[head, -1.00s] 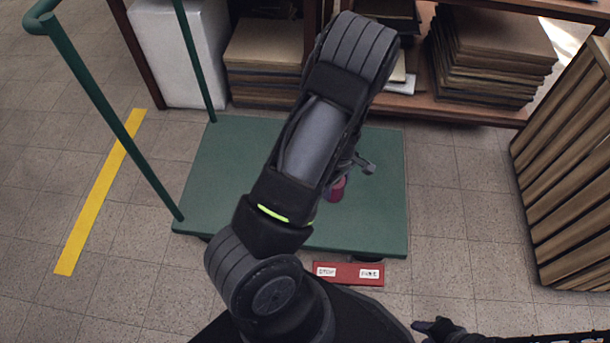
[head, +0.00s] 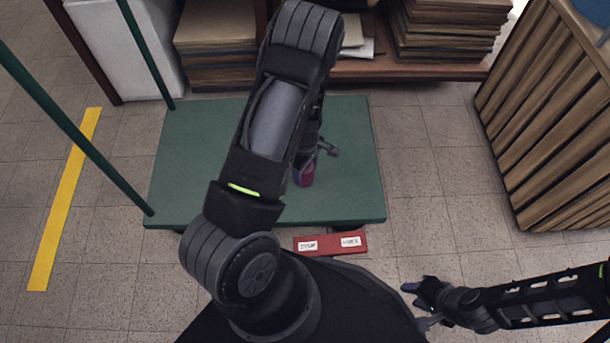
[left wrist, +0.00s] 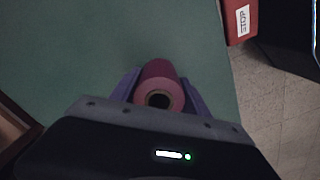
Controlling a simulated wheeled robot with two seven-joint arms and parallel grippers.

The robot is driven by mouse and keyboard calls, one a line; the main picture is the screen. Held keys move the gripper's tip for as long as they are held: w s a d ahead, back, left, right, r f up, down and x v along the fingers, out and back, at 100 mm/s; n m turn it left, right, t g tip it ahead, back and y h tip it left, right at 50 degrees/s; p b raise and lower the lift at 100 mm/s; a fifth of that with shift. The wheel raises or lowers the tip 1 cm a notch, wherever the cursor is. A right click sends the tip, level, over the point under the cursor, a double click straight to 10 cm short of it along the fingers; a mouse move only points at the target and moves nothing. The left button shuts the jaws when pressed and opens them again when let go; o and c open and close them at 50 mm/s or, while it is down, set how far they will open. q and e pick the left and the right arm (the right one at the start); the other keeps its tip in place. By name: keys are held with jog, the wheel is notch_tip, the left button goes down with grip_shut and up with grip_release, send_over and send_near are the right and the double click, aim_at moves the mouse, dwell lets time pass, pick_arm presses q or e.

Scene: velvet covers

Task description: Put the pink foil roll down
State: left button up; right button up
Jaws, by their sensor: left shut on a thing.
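I cannot tell whether the roll touches the deck. My right gripper (head: 416,305) is at the lower right of the head view, empty, with its fingers apart above the floor.
A red block with white labels (head: 331,243) lies at the deck's front edge. The green handle rail (head: 75,130) rises on the left. Shelves with stacked boards (head: 450,30) stand behind, and a slatted wooden rack (head: 550,130) stands right. The deck around the roll looks bare.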

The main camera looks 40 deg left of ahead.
pick_arm(q)
jog(key=shift+f, duration=1.25)
jog(key=shift+f+b, duration=0.1)
jog(key=shift+b, duration=0.25)
jog(key=o, duration=1.5)
notch_tip(320, 180, up, 12)
jog(key=p, duration=0.5)
